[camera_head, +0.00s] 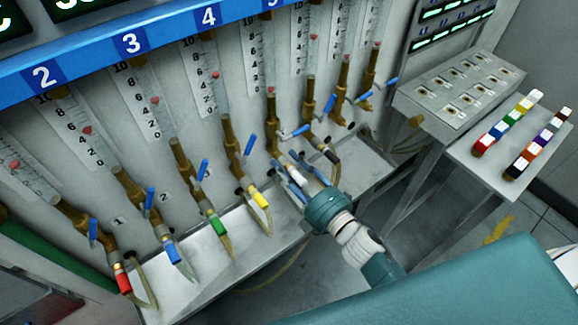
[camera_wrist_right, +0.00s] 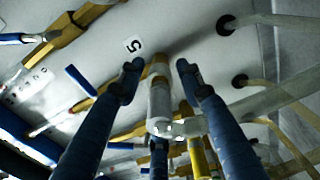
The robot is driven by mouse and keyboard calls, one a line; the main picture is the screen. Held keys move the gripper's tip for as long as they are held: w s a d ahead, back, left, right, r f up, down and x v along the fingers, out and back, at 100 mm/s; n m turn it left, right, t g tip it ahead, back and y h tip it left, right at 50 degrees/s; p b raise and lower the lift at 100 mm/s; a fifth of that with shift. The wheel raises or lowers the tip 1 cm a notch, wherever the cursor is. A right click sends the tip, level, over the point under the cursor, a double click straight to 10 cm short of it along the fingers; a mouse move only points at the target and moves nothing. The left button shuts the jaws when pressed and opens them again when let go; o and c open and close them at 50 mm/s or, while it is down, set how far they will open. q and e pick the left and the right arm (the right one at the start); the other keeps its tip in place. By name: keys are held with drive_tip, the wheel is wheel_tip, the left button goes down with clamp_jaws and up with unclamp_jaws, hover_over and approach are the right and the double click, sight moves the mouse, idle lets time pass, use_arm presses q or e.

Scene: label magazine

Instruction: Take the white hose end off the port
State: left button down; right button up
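The white hose end (camera_head: 297,174) is at the fifth port from the left, below a brass valve (camera_head: 271,108) with a blue lever. In the right wrist view, the white hose end (camera_wrist_right: 160,104) meets a brass-coloured stub at its upper end, near the label 5 (camera_wrist_right: 133,45). My right gripper (camera_head: 290,161) reaches in from the lower right. Its blue fingers (camera_wrist_right: 159,69) are open, one on each side of the hose end, with visible gaps. The fingers partly hide the port in the head view. My left gripper is not in view.
Neighbouring ports carry red (camera_head: 123,283), blue (camera_head: 172,252), green (camera_head: 217,226), yellow (camera_head: 260,200) and black (camera_head: 331,155) hose ends. Blue valve levers stick out close to my right gripper. A grey shelf (camera_head: 500,165) with coloured pieces stands at the right.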

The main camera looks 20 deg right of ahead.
sight(304, 184)
idle(0.9)
clamp_jaws()
drive_tip(key=shift+s, duration=0.1)
drive_tip(key=shift+v, duration=2.95)
